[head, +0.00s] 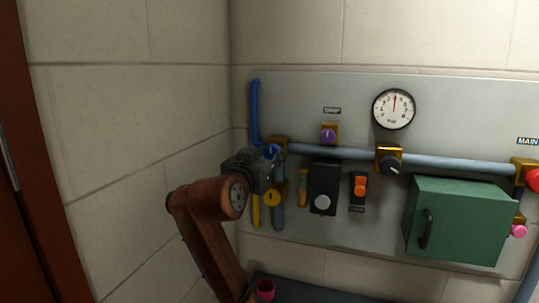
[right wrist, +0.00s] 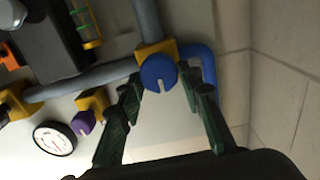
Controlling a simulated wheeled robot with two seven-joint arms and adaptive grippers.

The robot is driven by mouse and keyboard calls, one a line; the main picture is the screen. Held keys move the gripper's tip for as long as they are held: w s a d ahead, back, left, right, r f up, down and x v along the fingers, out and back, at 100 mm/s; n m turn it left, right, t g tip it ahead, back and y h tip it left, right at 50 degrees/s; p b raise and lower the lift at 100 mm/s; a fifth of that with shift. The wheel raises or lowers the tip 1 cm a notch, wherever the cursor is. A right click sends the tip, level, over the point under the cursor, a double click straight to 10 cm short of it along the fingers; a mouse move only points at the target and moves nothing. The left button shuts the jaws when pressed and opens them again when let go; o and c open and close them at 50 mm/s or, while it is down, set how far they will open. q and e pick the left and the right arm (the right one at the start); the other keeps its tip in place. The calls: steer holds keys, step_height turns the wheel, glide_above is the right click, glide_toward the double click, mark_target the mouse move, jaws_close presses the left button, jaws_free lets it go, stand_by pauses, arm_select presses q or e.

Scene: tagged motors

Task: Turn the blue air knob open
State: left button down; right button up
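The blue air knob (head: 271,151) is on the left part of the wall panel, by the bend of the blue pipe, partly hidden by my gripper. In the right wrist view the knob (right wrist: 158,73) is a round blue disc with a pale mark on its lower right, on a yellow block. My right gripper (head: 262,163) is in front of it. In the wrist view its two green fingers (right wrist: 168,89) are spread apart, with the knob between and just beyond their tips, closer to the left finger. I cannot see any contact. My left gripper is not in view.
A purple knob (head: 328,135), a black box (head: 323,184), an orange switch (head: 360,186), a gauge (head: 393,108) and a green cabinet (head: 458,220) are to the right. A bare wall (head: 140,130) is close on the left.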

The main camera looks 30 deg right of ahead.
steer(key=c, duration=0.6)
steer(key=shift+m, duration=0.3)
steer(key=m+b, duration=0.1)
steer(key=m, duration=0.2)
steer(key=shift+f, duration=0.1)
steer(key=m, duration=0.3)
steer(key=shift+s+m+b, duration=0.1)
steer(key=shift+m+b, duration=0.2)
steer(key=shift+b, duration=0.1)
steer(key=m, duration=0.5)
steer(key=shift+d, duration=0.1)
steer(key=m, duration=0.5)
steer(key=shift+s+f, duration=0.1)
steer(key=shift+f, duration=0.05)
steer(key=shift+m, duration=0.4)
